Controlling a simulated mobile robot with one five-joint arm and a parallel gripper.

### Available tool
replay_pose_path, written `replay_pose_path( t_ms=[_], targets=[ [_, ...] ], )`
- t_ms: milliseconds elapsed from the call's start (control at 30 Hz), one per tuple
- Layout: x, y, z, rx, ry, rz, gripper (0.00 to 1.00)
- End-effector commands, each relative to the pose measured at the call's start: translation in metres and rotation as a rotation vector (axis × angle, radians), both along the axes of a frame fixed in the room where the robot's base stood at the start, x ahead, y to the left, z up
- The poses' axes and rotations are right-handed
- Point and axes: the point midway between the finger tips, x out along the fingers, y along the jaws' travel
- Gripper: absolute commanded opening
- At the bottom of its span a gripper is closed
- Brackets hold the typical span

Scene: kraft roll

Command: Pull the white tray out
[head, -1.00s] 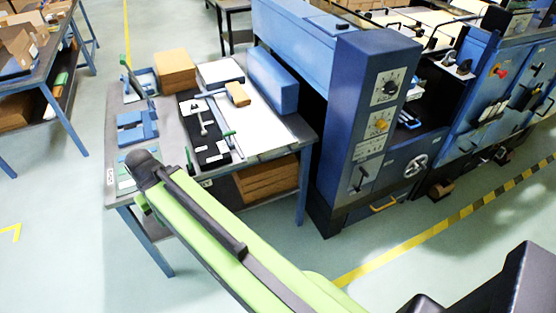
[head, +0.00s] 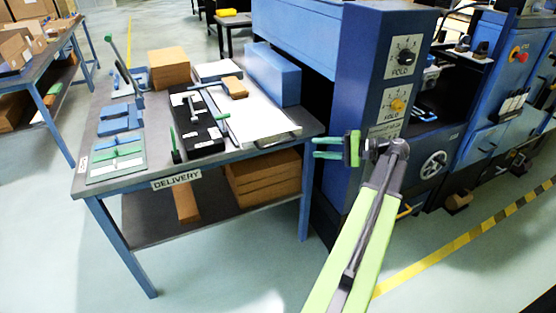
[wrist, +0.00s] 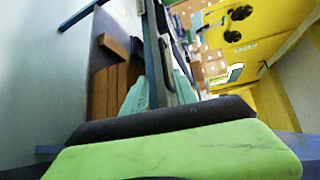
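The white tray (head: 270,124) lies flat on the grey delivery table, between the black fixture and the blue block. A thin dark bar, perhaps its handle, runs along its front edge near the table's right front corner. My gripper (head: 316,148) is just right of that corner, apart from the tray, in front of the blue machine column. Its two green fingers point left toward the tray, with a gap between them and nothing in it. The wrist view is turned sideways and shows the table's lower shelf; I cannot make out the tray there.
The delivery table (head: 140,168) carries a black fixture (head: 195,128), a brown stack (head: 168,68), a blue block (head: 272,74) and small blue and green tools. A brown stack (head: 262,178) sits on its lower shelf. The machine column (head: 372,80) stands close on the right. Floor in front is clear.

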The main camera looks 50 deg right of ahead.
Motion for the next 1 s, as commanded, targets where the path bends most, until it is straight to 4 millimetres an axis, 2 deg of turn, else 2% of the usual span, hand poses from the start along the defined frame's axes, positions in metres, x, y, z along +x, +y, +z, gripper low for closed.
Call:
replay_pose_path(
  t_ms=[33, 133, 267, 367, 800, 1000],
  targets=[
    [-0.012, -0.01, -0.002, 0.007, -0.022, -0.022, 0.34],
    [-0.02, -0.016, 0.003, 0.014, -0.042, -0.036, 0.34],
    [-0.018, -0.014, 0.004, 0.015, -0.044, -0.035, 0.34],
    [-0.007, -0.009, 0.002, 0.015, -0.042, -0.032, 0.34],
    [0.092, 0.034, -0.015, 0.013, -0.041, -0.029, 0.34],
    [0.126, 0.048, -0.02, 0.014, -0.041, -0.031, 0.34]
  ],
)
